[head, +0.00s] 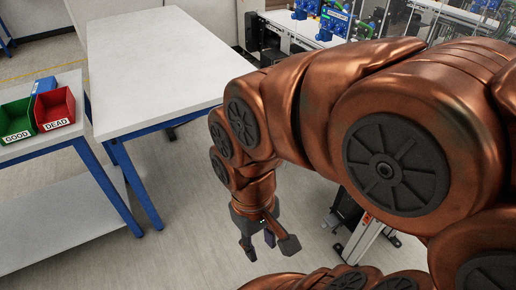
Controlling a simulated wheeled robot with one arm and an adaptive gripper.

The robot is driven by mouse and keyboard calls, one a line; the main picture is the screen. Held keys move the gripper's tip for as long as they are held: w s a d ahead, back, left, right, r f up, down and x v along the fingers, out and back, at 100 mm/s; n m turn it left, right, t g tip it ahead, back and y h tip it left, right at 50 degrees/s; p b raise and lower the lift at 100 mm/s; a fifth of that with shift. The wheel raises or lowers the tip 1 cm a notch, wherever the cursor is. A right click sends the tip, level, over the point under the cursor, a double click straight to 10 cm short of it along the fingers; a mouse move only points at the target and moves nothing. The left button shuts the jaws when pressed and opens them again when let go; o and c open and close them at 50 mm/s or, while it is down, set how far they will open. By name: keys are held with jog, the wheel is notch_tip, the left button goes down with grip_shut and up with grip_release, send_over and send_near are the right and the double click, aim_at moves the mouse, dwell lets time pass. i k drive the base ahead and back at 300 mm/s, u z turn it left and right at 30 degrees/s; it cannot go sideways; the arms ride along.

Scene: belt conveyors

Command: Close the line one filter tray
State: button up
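My gripper (266,250) hangs below my copper-coloured arm, in the lower middle of the head view. Its dark fingers point down and are spread apart, with nothing between them. Only bare floor shows beneath it. I cannot make out the line one filter tray in this view. Blue units (333,22) with white labels stand on the equipment at the top right; the lettering is too small to read. My arm hides much of the right side.
A large white table (155,60) with blue legs stands at the upper left. Floor (190,230) is clear left of my gripper.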

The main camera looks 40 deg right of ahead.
aim_at(332, 220)
jog(key=z, duration=1.95)
jog(key=k, duration=0.5)
jog(key=u, duration=1.4)
jog(key=i, duration=0.3)
jog(key=z, duration=0.25)
